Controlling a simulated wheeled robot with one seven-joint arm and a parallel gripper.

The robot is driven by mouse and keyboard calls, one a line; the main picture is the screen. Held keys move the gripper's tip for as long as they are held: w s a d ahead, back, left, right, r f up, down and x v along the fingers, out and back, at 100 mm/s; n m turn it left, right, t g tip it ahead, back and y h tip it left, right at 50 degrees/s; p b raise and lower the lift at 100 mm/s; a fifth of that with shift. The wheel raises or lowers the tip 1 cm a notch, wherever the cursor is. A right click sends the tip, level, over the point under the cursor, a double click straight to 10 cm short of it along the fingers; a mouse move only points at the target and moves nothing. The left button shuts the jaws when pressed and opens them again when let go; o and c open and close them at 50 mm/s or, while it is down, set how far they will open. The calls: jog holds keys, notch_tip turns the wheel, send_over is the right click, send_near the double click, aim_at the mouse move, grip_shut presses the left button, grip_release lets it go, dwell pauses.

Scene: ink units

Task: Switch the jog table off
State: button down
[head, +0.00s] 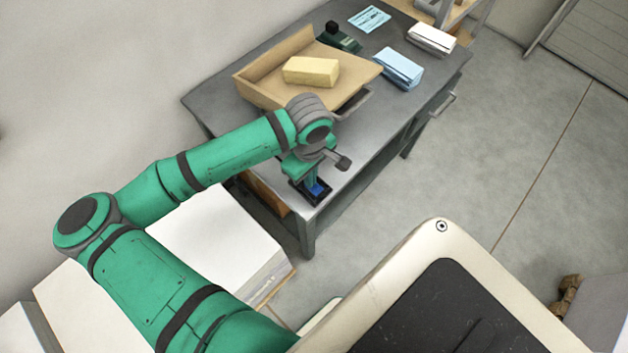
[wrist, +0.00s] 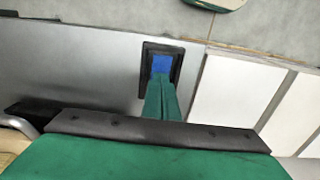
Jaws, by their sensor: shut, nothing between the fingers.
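The jog table (head: 262,88) is a tan tilted tray on the grey desk in the head view, with a yellowish block (head: 311,71) lying in it. A black-framed switch with a blue face (head: 319,188) sits at the desk's near corner. The switch also shows in the wrist view (wrist: 162,62). My gripper (head: 311,178) is shut and empty, with its green fingers directly over the switch. In the wrist view the fingertips (wrist: 161,80) overlap the lower part of the blue face. I cannot tell whether they touch it. The fingers hide part of the switch.
The grey desk (head: 425,70) also bears a blue paper stack (head: 398,68), a white stack (head: 431,39), a dark green device (head: 338,37) and a light blue sheet (head: 370,19). Large white paper stacks (head: 215,235) stand left of the desk's near end. Open floor (head: 500,130) lies to the right.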

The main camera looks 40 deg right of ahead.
notch_tip(320, 180, up, 7)
dwell(1.0)
dwell(0.4)
